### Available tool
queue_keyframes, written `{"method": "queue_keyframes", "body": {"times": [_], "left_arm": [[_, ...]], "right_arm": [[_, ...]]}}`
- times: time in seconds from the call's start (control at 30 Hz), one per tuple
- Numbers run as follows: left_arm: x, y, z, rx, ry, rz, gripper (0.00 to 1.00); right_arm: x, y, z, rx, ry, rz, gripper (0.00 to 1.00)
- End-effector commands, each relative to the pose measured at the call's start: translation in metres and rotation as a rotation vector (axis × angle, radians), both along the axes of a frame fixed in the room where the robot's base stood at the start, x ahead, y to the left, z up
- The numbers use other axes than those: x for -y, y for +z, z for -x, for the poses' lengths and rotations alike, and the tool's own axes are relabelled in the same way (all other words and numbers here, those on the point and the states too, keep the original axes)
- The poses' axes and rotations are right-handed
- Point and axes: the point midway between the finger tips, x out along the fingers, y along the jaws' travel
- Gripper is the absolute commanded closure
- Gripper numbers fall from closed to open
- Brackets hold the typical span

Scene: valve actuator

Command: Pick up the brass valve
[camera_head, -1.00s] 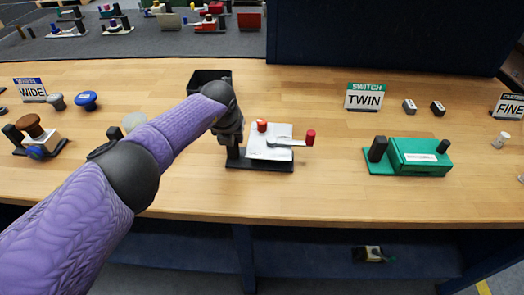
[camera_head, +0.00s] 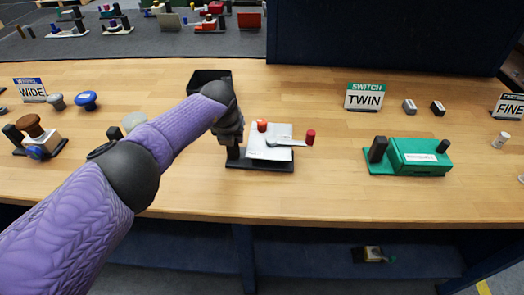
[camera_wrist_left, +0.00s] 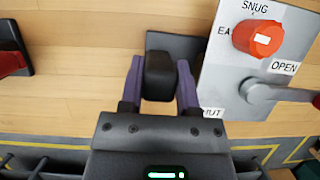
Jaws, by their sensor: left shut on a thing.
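My left gripper (camera_wrist_left: 160,68) is shut on a black upright block (camera_wrist_left: 159,82), with one purple finger on each side of it. In the head view this block (camera_head: 232,153) stands at the left end of a dark base, and my left wrist covers most of the gripper. Beside it is a white panel (camera_head: 257,153) with an orange knob (camera_head: 262,126) and a grey lever (camera_head: 285,142) tipped in red. The wrist view shows the orange knob (camera_wrist_left: 258,38) and the lever (camera_wrist_left: 262,90) near the OPEN label. I cannot make out a brass valve. My right gripper is not in view.
A green box unit (camera_head: 420,155) sits to the right below the TWIN sign (camera_head: 364,97). A brown-knobbed unit (camera_head: 30,127) is at left. Bare wood lies between the white panel and the green unit.

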Motion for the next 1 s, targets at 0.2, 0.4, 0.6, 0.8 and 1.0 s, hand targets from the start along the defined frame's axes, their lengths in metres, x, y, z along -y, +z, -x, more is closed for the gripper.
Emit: {"method": "queue_keyframes", "body": {"times": [0.2, 0.4, 0.6, 0.8, 1.0], "left_arm": [[0.000, 0.001, -0.001, 0.003, 0.001, 0.001, 1.00], [0.000, 0.035, -0.001, 0.007, -0.002, 0.003, 1.00], [0.000, 0.083, -0.001, 0.005, 0.000, 0.001, 1.00], [0.001, 0.053, -0.001, -0.004, 0.001, 0.005, 1.00], [0.001, 0.027, 0.000, 0.001, 0.000, 0.002, 1.00]], "right_arm": [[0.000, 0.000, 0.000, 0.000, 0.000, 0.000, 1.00], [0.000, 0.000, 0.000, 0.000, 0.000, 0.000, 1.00], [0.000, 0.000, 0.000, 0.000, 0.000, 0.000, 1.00], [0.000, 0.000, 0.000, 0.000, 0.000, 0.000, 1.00], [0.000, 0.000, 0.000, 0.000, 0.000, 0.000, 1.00]]}}
